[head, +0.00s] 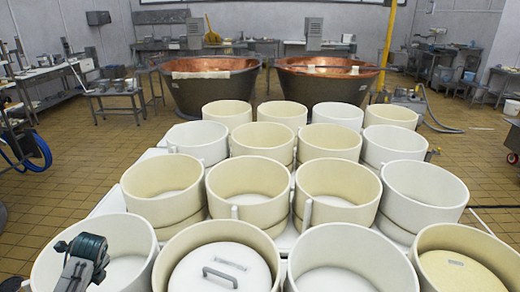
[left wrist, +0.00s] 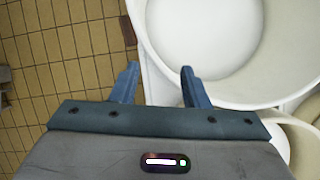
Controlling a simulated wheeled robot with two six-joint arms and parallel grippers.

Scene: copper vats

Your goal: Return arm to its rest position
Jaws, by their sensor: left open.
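My left arm with its gripper (head: 84,258) shows at the lower left of the head view, over the front-left white tub (head: 42,268). In the left wrist view the two blue-grey fingers of the gripper (left wrist: 158,80) stand apart with nothing between them. Beyond them are the rim and inside of a white tub (left wrist: 205,40) and tiled floor. My right gripper is in neither view.
Several white and cream tubs stand in close rows on a white table (head: 108,203). One front tub holds a white lid with a handle (head: 222,268). Two copper vats (head: 212,88) (head: 325,80) stand behind. Tan tiled floor (head: 60,185) is open at the left.

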